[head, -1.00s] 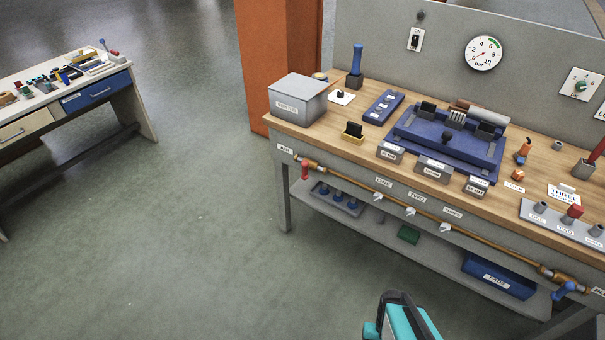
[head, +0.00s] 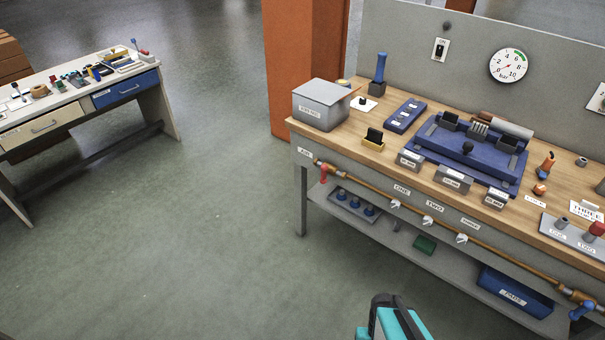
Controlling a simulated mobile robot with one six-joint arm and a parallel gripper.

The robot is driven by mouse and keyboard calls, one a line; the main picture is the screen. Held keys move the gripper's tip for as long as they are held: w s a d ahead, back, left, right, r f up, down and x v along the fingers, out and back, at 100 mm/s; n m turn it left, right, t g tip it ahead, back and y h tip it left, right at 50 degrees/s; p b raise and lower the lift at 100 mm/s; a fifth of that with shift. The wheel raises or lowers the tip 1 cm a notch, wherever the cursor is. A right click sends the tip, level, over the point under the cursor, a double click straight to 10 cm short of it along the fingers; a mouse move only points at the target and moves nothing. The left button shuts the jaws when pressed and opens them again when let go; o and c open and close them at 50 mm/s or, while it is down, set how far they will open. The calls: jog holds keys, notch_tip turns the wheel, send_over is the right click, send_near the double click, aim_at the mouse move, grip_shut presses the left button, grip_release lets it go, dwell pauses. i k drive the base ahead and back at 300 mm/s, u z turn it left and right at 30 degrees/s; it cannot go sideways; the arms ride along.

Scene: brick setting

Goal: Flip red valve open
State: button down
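The red valve (head: 324,174) is a small red handle at the left end of the copper pipe (head: 380,200), under the label AIR on the front of the workbench. The handle hangs downward, across the line of the pipe. At the bottom edge of the head view, a black and teal part of my arm (head: 395,320) shows. My gripper's fingertips cannot be made out, and nothing is seen held. The arm part is well apart from the red valve, below and to the right of it.
A blue valve (head: 582,309) sits at the pipe's right end. Several small white taps lie between. The lower shelf holds a blue bin (head: 515,292) and a tray with blue pegs (head: 355,204). A second bench (head: 80,90) stands at left. The floor (head: 210,240) between is clear.

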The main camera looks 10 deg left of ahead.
aim_at(324, 168)
jog(key=z, duration=0.3)
jog(key=k, duration=0.25)
jog(key=u, duration=2.1)
jog(key=i, duration=1.65)
jog(key=u, duration=0.05)
